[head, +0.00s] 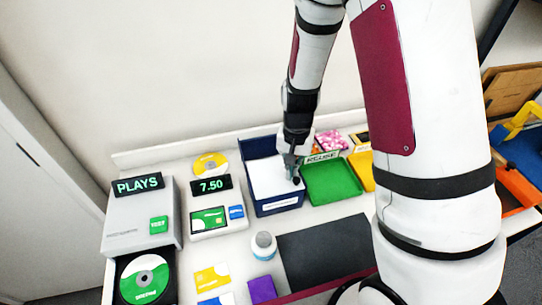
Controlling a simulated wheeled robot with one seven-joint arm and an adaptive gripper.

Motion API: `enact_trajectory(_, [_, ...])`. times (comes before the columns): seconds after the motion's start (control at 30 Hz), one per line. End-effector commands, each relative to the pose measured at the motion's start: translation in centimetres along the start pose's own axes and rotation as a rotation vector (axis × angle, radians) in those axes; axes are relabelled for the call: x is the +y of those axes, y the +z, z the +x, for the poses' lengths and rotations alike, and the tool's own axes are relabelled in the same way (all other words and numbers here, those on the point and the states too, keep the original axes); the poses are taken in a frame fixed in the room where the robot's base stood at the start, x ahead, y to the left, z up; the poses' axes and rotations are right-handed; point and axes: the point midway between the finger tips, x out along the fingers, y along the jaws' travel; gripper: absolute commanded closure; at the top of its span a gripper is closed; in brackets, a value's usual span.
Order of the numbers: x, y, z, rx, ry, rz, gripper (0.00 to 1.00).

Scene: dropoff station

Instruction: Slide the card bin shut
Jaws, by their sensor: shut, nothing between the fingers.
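A dark blue box with a white label on its front, which I take for the card bin (279,206), stands at the middle of the table. A white surface (266,180) fills most of its top. The blue back wall stands above that surface. My gripper (295,179) is shut and empty, pointing down at the right side of the box. Its tips overlap the white surface near the right rim; I cannot tell whether they touch it. The gripper hides part of the box's right back.
A green tray (331,182) stands close on the right. A card terminal (217,216) stands left, beyond it a grey player (134,222) with a disc (145,279) in its open drawer. A small jar (263,245) and dark mat (325,250) lie in front. My arm hides the right.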

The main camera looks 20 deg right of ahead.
Motion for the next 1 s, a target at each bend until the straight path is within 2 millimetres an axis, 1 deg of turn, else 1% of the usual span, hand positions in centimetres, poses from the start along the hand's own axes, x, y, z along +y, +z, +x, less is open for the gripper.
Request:
enact_trajectory(0.03, [0.2, 0.3, 0.7, -0.014, 0.009, -0.001, 1.00])
enact_trajectory(0.3, [-0.3, -0.5, 0.8, -0.014, 0.010, -0.001, 1.00])
enact_trajectory(0.43, [-0.4, -0.6, 0.5, -0.014, 0.009, -0.001, 1.00])
enact_trajectory(1.0, [-0.5, -0.8, -4.9, -0.006, 0.004, 0.000, 1.00])
